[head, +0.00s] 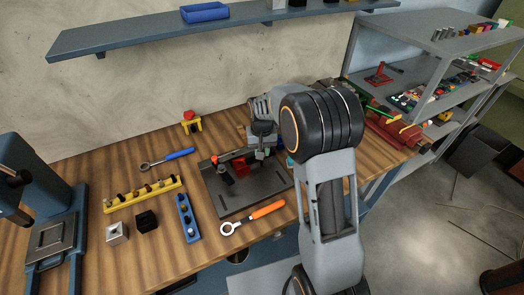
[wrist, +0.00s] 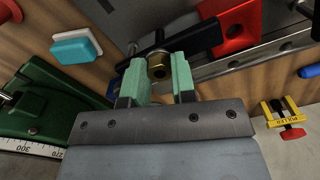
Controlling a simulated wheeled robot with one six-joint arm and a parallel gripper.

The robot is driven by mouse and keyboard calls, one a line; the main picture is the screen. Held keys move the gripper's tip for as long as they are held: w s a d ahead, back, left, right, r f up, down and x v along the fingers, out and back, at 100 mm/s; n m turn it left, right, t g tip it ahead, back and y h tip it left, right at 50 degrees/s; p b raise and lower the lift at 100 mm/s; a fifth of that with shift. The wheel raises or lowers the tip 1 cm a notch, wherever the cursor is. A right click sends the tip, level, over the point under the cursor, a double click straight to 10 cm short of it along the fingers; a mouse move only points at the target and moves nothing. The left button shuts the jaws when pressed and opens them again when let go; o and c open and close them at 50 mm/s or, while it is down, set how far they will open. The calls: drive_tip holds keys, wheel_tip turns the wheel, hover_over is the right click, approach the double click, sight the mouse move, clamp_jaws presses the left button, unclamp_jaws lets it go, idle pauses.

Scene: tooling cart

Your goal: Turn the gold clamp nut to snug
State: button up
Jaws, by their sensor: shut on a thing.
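The gold clamp nut (wrist: 159,70) shows in the wrist view, on a black clamp bar (wrist: 202,37) beside a red block (wrist: 232,25). My gripper (wrist: 158,78) has its two green fingers on either side of the nut, shut on it. In the head view my gripper (head: 261,151) reaches down over the dark fixture plate (head: 238,207) on the bench. The nut is too small and covered to make out there. How tight the nut sits cannot be told.
An orange-handled wrench (head: 256,216) and a blue-handled wrench (head: 168,159) lie near the plate. A yellow rack (head: 143,195) and a blue rack (head: 188,219) stand left. In the wrist view, a green tool (wrist: 45,108) and a teal-topped block (wrist: 77,46) are left of the fingers.

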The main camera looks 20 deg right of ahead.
drive_tip(key=shift+m, duration=0.4)
drive_tip(key=o, duration=0.6)
drive_tip(key=shift+o, duration=0.2)
